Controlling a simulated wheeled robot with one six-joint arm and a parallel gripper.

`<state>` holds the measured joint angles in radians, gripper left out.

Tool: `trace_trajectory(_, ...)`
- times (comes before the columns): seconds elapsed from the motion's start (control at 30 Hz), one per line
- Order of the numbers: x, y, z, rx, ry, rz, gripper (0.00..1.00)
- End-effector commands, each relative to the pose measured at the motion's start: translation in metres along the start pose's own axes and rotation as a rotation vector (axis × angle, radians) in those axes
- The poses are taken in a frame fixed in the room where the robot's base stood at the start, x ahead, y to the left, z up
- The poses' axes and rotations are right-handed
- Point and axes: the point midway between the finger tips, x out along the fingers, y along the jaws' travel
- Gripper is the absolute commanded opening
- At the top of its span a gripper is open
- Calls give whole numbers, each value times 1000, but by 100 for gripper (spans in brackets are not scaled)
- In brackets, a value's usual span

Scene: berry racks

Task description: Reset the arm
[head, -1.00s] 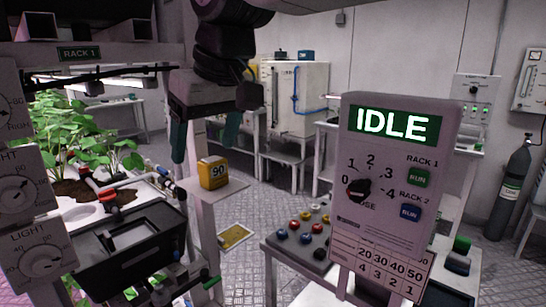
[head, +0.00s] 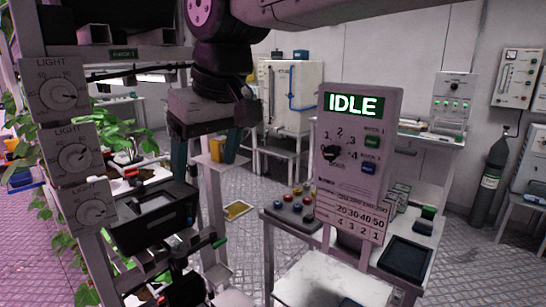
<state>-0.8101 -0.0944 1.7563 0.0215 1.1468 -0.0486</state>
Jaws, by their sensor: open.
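My arm hangs down from the top of the head view, left of centre. A yellow box (head: 231,147) on a small shelf is partly hidden behind the right finger.
Light dials (head: 72,155) and plants line the rack at left. A gas cylinder (head: 490,180) stands by the far wall.

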Motion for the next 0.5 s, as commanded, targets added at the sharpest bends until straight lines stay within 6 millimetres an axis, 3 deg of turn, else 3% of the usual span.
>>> trace_trajectory(0.27,16,19,54,54,-80,14,74)
trace_trajectory(0.5,24,59,131,177,-155,44,74)
